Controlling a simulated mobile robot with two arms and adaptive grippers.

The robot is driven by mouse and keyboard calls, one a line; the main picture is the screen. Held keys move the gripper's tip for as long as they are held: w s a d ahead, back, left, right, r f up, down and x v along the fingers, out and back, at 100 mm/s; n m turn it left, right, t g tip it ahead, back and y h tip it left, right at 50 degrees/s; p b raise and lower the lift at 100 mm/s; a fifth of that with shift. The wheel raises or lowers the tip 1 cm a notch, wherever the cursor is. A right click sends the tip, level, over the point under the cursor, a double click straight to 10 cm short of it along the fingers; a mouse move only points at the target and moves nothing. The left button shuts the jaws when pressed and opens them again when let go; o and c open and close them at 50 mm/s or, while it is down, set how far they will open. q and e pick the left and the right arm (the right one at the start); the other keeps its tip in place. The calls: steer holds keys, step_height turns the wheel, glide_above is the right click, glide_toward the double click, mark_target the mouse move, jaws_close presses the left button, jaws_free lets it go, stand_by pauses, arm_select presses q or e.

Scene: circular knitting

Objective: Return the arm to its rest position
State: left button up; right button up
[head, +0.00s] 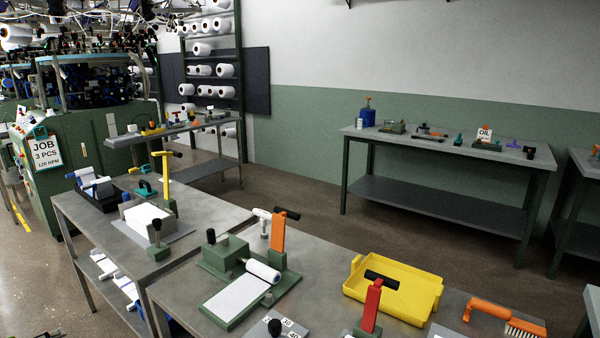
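Neither of my grippers shows clearly in the head view, and no arm of mine can be made out over the tables. A small dark piece (38,335) shows at the bottom left edge, too cut off to tell what it is. The near workbench (322,262) holds a green fixture (226,256) with a white roll (263,271), an orange-handled tool (278,232), a yellow tray (396,286) and a red-handled tool (372,306). An orange-handled brush (505,316) lies at the right.
A second bench (97,222) with a white block stands left. A far table (450,150) holds several small tools and an OIL sign (484,133). The floor (300,195) between the benches is clear.

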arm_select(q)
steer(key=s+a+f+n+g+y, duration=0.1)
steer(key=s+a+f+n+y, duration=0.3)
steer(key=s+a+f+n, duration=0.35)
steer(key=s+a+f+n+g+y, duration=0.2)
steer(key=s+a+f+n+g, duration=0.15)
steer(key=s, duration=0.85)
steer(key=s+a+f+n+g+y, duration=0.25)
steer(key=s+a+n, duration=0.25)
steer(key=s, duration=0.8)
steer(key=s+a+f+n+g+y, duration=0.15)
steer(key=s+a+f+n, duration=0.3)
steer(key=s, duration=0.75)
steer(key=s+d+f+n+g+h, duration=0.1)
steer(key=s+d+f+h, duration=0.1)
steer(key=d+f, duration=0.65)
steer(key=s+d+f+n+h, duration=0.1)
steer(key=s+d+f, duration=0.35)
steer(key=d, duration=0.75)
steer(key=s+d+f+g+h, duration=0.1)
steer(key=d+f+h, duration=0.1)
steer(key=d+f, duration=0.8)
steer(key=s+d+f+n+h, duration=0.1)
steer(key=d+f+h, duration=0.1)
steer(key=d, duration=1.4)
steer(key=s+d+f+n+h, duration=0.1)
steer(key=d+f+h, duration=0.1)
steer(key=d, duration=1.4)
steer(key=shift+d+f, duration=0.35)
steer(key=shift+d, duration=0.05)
